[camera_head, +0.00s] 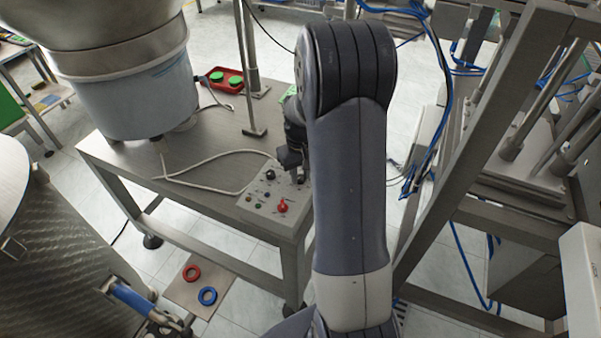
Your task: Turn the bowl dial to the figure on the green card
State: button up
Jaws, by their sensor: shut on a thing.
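A grey control box (258,214) sits at the front right corner of the metal table. Its sloped face carries a black knob (270,174) at the upper left, a red knob (282,207) at the lower right and several small buttons. My gripper (299,176) points down at the upper right of this face and is shut on a knob there, mostly hidden by the fingers and arm. I cannot read the labels, so I cannot tell which knob is the bowl dial. No green card with a readable figure shows.
A large feeder bowl (135,95) stands on the table (205,150) behind the box, at left. A cable loops over the table. A steel frame (470,120) rises at right.

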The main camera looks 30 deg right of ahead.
aim_at(300, 177)
jog(key=shift+n, duration=0.9)
jog(key=o, duration=1)
notch_tip(300, 177, up, 11)
jog(key=shift+f, duration=0.15)
